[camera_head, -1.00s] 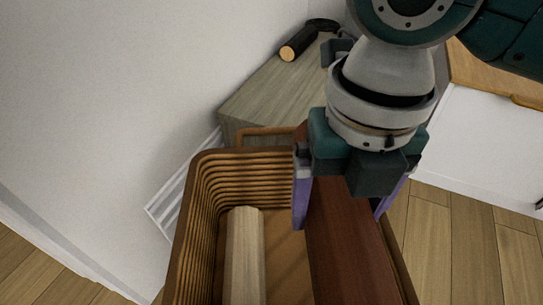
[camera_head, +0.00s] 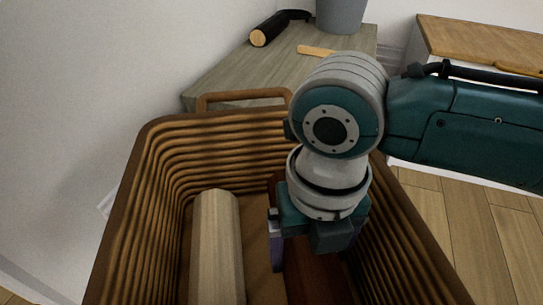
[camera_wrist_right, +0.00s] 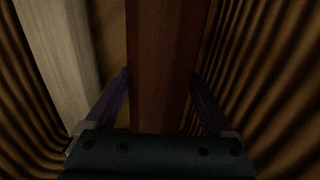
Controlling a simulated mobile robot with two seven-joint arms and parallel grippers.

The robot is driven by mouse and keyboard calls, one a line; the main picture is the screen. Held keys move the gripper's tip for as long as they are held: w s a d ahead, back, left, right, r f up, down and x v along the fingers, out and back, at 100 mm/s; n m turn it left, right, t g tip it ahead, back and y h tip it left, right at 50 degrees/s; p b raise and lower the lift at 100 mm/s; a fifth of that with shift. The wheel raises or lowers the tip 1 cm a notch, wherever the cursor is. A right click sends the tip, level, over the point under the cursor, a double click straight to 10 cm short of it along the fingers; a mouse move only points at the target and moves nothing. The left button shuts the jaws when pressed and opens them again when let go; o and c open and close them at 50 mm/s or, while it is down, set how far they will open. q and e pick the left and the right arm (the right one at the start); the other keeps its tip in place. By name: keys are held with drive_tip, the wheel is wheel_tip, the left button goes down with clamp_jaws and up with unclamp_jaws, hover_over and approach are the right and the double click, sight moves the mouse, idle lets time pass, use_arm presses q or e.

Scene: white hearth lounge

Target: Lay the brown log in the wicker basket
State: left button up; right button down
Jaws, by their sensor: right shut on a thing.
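The wicker basket (camera_head: 150,190) stands in front of me, its ribbed walls filling the lower head view. The dark red-brown log (camera_head: 315,280) is inside it on the right side, partly hidden under my right gripper (camera_head: 312,250). That gripper points down into the basket and is shut on the log, with one purple finger on each side. In the right wrist view the log (camera_wrist_right: 158,65) runs lengthwise between the fingers, with basket walls on both sides. Whether the log touches the basket floor is hidden. My left gripper is not in view.
A pale log (camera_head: 217,245) lies in the basket, left of the brown log with a gap between them. Behind stands a grey wooden table (camera_head: 235,75) with a black-handled cylinder (camera_head: 268,30), a wooden stick (camera_head: 316,51) and a grey pot (camera_head: 341,14). A white wall is at left.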

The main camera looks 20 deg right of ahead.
drive_tip(key=shift+f, duration=0.7)
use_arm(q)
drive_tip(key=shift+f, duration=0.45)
use_arm(e)
drive_tip(key=shift+r, duration=0.1)
unclamp_jaws()
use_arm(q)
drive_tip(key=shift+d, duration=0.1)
use_arm(e)
wheel_tip(320, 180, up, 12)
drive_tip(key=p, duration=0.7)
drive_tip(key=shift+f+p, duration=0.25)
drive_tip(key=shift+p, duration=0.05)
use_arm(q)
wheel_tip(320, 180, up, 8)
use_arm(e)
drive_tip(key=shift+r, duration=0.25)
